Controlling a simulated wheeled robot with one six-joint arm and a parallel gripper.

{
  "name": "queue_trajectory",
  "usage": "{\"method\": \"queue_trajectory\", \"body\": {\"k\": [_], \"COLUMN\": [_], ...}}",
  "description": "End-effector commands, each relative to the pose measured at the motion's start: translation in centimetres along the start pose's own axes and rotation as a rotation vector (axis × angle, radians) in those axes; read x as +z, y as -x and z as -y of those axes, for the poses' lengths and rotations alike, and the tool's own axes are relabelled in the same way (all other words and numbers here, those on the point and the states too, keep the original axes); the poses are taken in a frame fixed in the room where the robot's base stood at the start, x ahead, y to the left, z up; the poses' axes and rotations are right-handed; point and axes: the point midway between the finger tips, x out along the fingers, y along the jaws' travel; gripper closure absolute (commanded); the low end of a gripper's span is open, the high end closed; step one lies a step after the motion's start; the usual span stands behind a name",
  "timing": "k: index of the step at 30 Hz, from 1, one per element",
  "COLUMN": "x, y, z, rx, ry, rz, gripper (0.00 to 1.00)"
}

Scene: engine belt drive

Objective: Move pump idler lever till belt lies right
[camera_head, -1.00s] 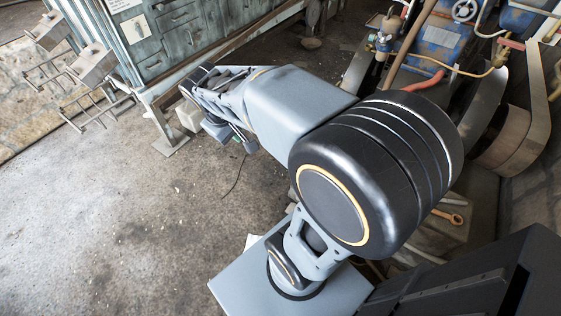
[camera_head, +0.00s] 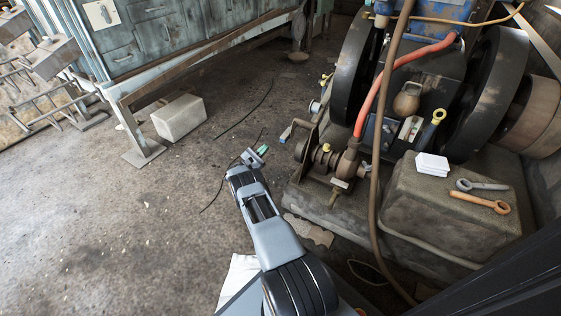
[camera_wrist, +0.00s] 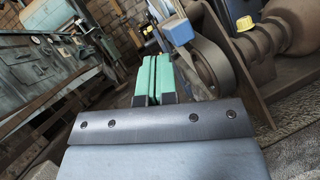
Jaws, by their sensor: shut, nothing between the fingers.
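A lever with a blue grip (camera_head: 286,134) sticks out on the left of the engine's low front unit; I take it for the idler lever. In the wrist view its blue block (camera_wrist: 178,31) is just right of and beyond my fingers. A dark round pulley or belt loop (camera_wrist: 216,62) stands behind it; how the belt lies cannot be made out. My gripper (camera_head: 256,153) is shut and empty, left of and a little below the blue grip, apart from it in the head view. Its green fingers (camera_wrist: 153,78) are pressed together in the wrist view.
The engine's large flywheels (camera_head: 355,75) stand behind. A red hose (camera_head: 385,75) and a brown hose (camera_head: 384,130) run down in front. A stone block (camera_head: 450,215) bears a white box (camera_head: 433,164) and spanners (camera_head: 480,203). A pale block (camera_head: 179,117) lies left; the floor there is open.

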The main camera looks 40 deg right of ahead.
Motion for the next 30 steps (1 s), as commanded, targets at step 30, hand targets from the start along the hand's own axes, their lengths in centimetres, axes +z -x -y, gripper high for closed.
{"method": "queue_trajectory", "body": {"k": [30], "x": [-6.5], "y": [-4.1], "z": [4.2], "rx": [0.207], "ry": [0.061], "rz": [0.173], "gripper": [1.00]}}
